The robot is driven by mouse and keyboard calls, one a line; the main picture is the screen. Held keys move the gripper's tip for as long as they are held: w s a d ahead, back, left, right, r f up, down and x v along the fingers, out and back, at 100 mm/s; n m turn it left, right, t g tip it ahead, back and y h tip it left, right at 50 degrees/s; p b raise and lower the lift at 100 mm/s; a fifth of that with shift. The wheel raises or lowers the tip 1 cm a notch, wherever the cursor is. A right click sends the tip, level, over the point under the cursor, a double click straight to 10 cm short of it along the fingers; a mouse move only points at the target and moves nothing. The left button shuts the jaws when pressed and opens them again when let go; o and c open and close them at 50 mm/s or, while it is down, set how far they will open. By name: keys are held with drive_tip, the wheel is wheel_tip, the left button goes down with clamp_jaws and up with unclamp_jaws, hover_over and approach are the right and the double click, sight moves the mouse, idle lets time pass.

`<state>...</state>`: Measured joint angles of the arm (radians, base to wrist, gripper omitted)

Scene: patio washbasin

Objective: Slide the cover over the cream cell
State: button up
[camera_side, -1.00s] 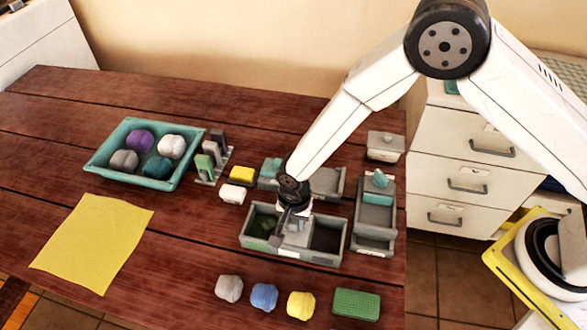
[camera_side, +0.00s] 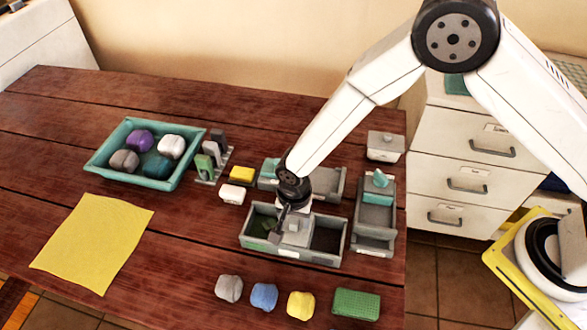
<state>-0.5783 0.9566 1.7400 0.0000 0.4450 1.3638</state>
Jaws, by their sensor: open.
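A long grey box (camera_side: 320,258) stands on the table below my gripper. Its left cell (camera_side: 260,224) looks dark green and its right cell (camera_side: 327,241) dark brown. A grey cover (camera_side: 294,238) with a raised knob sits over the middle of this box. No cream surface is visible in it; what lies under the cover is hidden. My gripper (camera_side: 279,228) is open, low over the box at the cover's left side. I cannot tell whether a finger touches the cover.
Behind stands another grey box (camera_side: 327,183) with a teal piece; a third (camera_side: 374,244) is at right. A teal tray (camera_side: 112,142) holds several lumps. Sponges and lumps lie in front, including a green sponge (camera_side: 356,303). A yellow cloth (camera_side: 92,243) lies left.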

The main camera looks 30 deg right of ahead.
sight(295, 220)
drive_tip(key=shift+r, duration=3.3)
drive_tip(key=shift+d+r, duration=0.1)
drive_tip(key=s+d+r+n+t, duration=0.1)
drive_tip(key=s+d+r+n, duration=0.2)
drive_tip(key=d, duration=0.5)
drive_tip(key=s+d+r+n, duration=0.3)
drive_tip(key=d+r, duration=0.2)
drive_tip(key=d, duration=0.3)
drive_tip(key=s+d+r+n+t, duration=0.1)
drive_tip(key=s+d+r+n, duration=0.2)
drive_tip(key=d, duration=0.5)
drive_tip(key=shift+s+d+r+t, duration=0.15)
drive_tip(key=shift+s+r+t, duration=0.15)
drive_tip(key=shift+r, duration=0.2)
drive_tip(key=shift+w, duration=0.1)
